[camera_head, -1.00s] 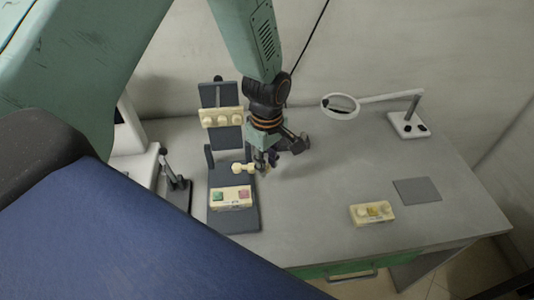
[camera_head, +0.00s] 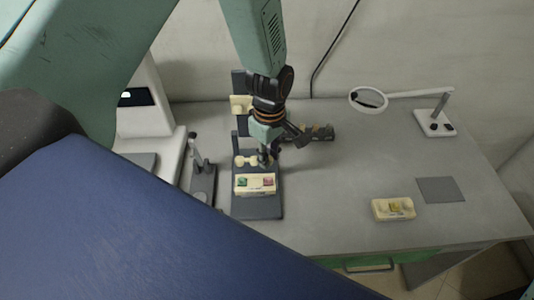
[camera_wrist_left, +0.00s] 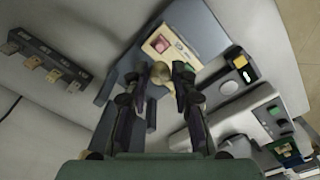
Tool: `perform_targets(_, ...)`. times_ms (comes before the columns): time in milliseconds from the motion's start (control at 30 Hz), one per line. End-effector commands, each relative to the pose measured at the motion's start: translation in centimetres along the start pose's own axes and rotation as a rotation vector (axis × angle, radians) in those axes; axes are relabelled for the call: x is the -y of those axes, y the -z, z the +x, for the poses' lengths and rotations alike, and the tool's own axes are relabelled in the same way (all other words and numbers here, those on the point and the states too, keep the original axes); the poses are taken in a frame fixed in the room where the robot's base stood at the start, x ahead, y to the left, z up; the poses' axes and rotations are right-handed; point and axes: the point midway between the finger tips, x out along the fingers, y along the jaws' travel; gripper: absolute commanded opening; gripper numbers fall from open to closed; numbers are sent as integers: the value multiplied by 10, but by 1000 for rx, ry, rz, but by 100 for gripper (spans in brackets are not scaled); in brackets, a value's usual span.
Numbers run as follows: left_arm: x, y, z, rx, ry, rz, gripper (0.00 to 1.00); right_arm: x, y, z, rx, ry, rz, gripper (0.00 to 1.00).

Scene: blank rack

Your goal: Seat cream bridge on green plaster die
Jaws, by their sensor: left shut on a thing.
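The cream bridge (camera_head: 245,160), a small piece with rounded ends, is in my left gripper (camera_head: 264,160), just behind the cream block (camera_head: 255,191). The green plaster die (camera_head: 243,182) sits on the left of that block, and a pink die (camera_head: 268,182) on its right. The bridge appears held above the dark base, apart from the green die. In the left wrist view the bridge (camera_wrist_left: 160,73) shows between the fingertips (camera_wrist_left: 172,70), with the pink die (camera_wrist_left: 161,44) beyond; a finger hides much of the block's green side. My right gripper is not in view.
A dark upright with a cream piece (camera_head: 240,104) stands behind the gripper, and a dark strip with tan pieces (camera_head: 320,132) lies beside it. A small stand (camera_head: 201,180) is close on the left. A magnifier (camera_head: 368,99) and another cream block (camera_head: 393,208) are right.

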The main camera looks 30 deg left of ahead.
Motion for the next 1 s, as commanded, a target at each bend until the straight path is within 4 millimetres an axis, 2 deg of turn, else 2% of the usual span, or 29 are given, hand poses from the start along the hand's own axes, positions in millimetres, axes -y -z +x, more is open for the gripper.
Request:
perform_targets(233,0,-1,-1,0,2,7,0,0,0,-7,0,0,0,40)
perform_targets(800,1,0,48,0,1,4,0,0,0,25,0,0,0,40)
perform_targets(1000,1,0,58,0,1,4,0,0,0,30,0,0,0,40)
